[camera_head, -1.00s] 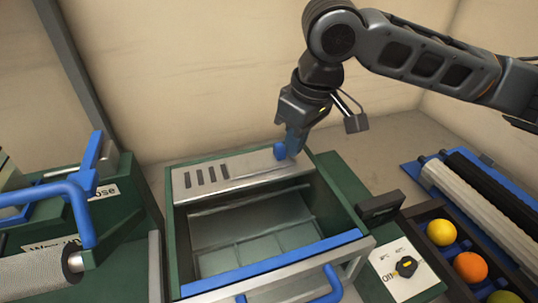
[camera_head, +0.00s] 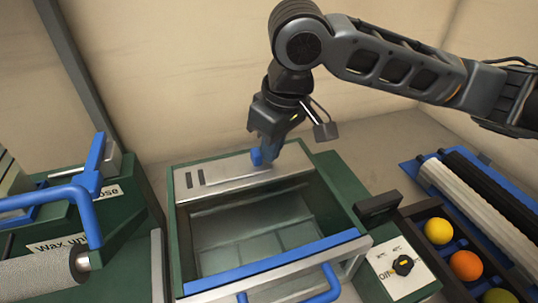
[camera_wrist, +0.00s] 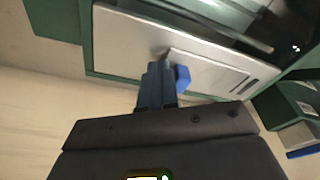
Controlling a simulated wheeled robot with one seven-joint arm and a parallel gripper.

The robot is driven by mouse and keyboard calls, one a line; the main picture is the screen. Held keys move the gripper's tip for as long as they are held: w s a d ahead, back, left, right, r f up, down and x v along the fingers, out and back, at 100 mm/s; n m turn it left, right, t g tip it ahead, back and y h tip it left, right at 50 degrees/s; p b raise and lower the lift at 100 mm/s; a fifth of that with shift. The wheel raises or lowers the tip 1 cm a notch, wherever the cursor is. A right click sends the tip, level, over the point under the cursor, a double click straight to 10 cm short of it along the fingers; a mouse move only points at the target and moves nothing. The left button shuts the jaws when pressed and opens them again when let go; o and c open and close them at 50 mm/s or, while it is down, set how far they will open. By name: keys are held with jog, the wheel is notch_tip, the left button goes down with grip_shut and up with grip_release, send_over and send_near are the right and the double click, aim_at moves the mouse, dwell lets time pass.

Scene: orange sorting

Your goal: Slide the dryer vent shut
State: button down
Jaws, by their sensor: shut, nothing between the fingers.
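The dryer vent (camera_head: 232,178) is a silver plate with dark slots along the back top of the green dryer box (camera_head: 179,240). Two slots show at its left end in the head view. A small blue knob (camera_head: 256,157) stands on the vent's slider, and it also shows in the wrist view (camera_wrist: 182,78). My gripper (camera_head: 270,158) is shut with nothing in it. Its fingers point down to the plate, close on the right side of the knob in the head view. Whether they touch the knob is hard to tell.
The dryer's blue-edged front frame with a blue handle (camera_head: 326,290) is at the front. A dial panel (camera_head: 402,265) and a rack with oranges (camera_head: 466,265) lie right. A green machine with a blue lever (camera_head: 84,205) stands left. Rollers (camera_head: 490,215) are far right.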

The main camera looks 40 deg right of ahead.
aim_at(249, 164)
jog(key=shift+w+a+p, duration=0.2)
jog(key=shift+w+a, duration=0.05)
jog(key=shift+a, duration=0.35)
jog(key=shift+w+a+p, duration=0.15)
jog(key=shift+w+a, duration=0.1)
jog(key=shift+a, duration=0.4)
jog(key=shift+w+a+p, duration=0.2)
jog(key=shift+w+a, duration=0.05)
jog(key=shift+a, duration=0.35)
jog(key=shift+s+d+r+p, duration=0.1)
jog(key=shift+d+r+p, duration=0.05)
jog(key=shift+r+p, duration=1)
jog(key=shift+s+d+r+p, duration=0.1)
jog(key=shift+d+r+p, duration=0.1)
jog(key=shift+r+p, duration=0.85)
jog(key=shift+d+r+p, duration=0.15)
jog(key=shift+r+p, duration=0.75)
jog(key=shift+r, duration=0.45)
jog(key=shift+f, duration=0.1)
